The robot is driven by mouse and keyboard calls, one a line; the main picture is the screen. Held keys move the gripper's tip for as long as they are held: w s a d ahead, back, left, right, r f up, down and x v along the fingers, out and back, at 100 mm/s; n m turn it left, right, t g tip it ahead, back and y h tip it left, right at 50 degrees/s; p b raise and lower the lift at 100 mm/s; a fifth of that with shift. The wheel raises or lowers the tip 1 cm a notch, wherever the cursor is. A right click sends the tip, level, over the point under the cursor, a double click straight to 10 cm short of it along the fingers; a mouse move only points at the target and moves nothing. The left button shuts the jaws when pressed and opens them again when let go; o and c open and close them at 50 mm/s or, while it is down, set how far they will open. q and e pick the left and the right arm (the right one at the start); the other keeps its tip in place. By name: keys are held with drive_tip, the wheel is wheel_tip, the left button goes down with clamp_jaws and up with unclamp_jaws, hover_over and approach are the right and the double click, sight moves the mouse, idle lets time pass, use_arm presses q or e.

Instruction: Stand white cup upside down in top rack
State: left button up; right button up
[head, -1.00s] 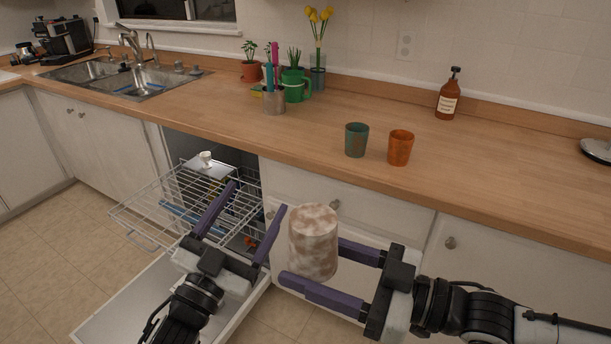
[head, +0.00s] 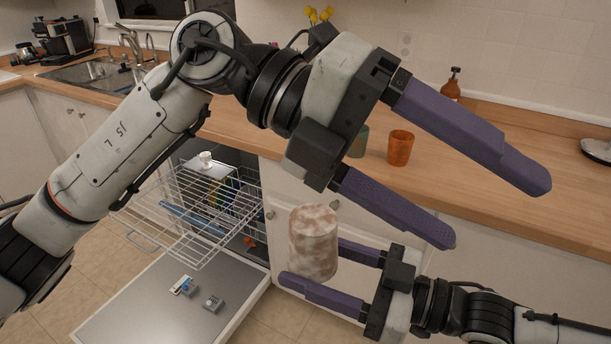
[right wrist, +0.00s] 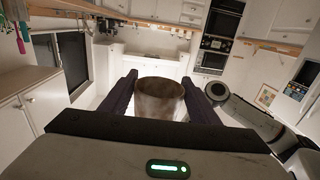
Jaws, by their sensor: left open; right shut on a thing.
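The white cup (head: 314,243), stained brown, is held in the air right of the dishwasher, roughly upright on its axis with its closed base up. My right gripper (head: 313,262) is shut on it from the right side. The cup also shows between the fingers in the right wrist view (right wrist: 160,101). The top rack (head: 150,236) is a white wire rack, pulled out of the dishwasher to the left of the cup. My left gripper (head: 497,212) is open and empty, raised above and right of the cup. My left arm hides part of the rack.
A small white object (head: 206,158) is at the rack's back. An orange cup (head: 401,148) and a partly hidden green cup (head: 361,140) stand on the counter (head: 520,180).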

use_arm(q)
drive_tip(key=w+a+f+t+y, duration=0.2)
drive_tip(key=a+f+t+y, duration=0.1)
drive_tip(key=f+y, duration=0.15)
drive_tip(key=n+t+y, duration=0.2)
drive_tip(key=t+y, duration=0.3)
drive_tip(key=y, duration=0.1)
hover_over(317, 236)
drive_tip(key=w+a, duration=0.1)
drive_tip(key=shift+a+r, duration=0.1)
drive_tip(key=shift+r, duration=0.1)
drive_tip(key=shift+w+a+f+t, duration=0.1)
drive_tip(key=shift+f+t, duration=0.05)
drive_tip(key=shift+t, duration=0.15)
drive_tip(key=x, duration=1.1)
drive_tip(key=shift+f, duration=0.3)
drive_tip(key=c, duration=1)
drive_tip(key=shift+c, duration=0.7)
use_arm(e)
drive_tip(key=o, duration=1.1)
drive_tip(key=shift+o, duration=0.2)
